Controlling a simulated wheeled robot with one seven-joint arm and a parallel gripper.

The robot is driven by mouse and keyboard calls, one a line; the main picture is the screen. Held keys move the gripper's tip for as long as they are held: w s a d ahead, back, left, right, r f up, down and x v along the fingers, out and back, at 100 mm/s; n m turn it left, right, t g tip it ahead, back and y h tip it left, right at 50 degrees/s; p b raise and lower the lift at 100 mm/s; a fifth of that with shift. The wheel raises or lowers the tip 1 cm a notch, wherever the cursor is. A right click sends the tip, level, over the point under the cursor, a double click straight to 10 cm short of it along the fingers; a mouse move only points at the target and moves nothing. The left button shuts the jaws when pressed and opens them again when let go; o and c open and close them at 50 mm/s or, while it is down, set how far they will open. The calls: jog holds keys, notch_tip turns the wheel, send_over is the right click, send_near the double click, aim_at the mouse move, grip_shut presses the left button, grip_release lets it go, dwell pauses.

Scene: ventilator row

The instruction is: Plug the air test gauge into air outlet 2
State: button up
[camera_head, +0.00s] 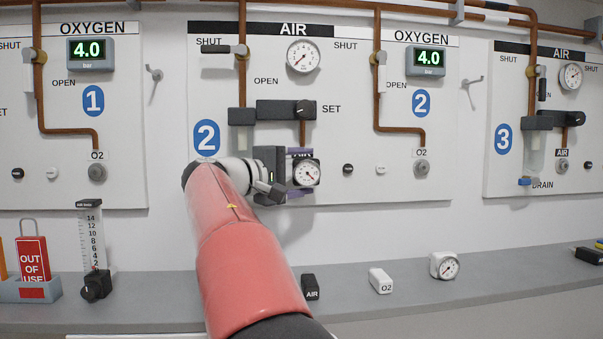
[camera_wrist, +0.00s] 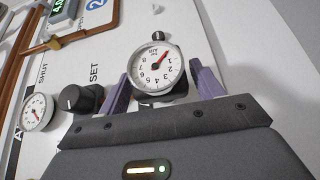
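The air test gauge (camera_head: 306,173) has a round white dial with a red needle and a dark housing. It is at panel 2, in front of the lower AIR label, which it partly covers. In the wrist view the gauge (camera_wrist: 157,66) sits between my gripper's two purple fingers. My gripper (camera_head: 301,172) appears closed on its sides, one finger above and one below in the head view. Air outlet 2 is hidden behind the gauge and gripper. I cannot tell whether the gauge is seated in it or just in front of it.
The SET knob (camera_head: 305,109) and regulator are just above; a black round fitting (camera_head: 348,169) is to the right. The shelf (camera_head: 350,304) holds a black AIR block (camera_head: 311,287), a white O2 block (camera_head: 381,281), another gauge (camera_head: 444,265) and a flowmeter (camera_head: 96,284).

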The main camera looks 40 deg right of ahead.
jog(key=shift+o, duration=0.8)
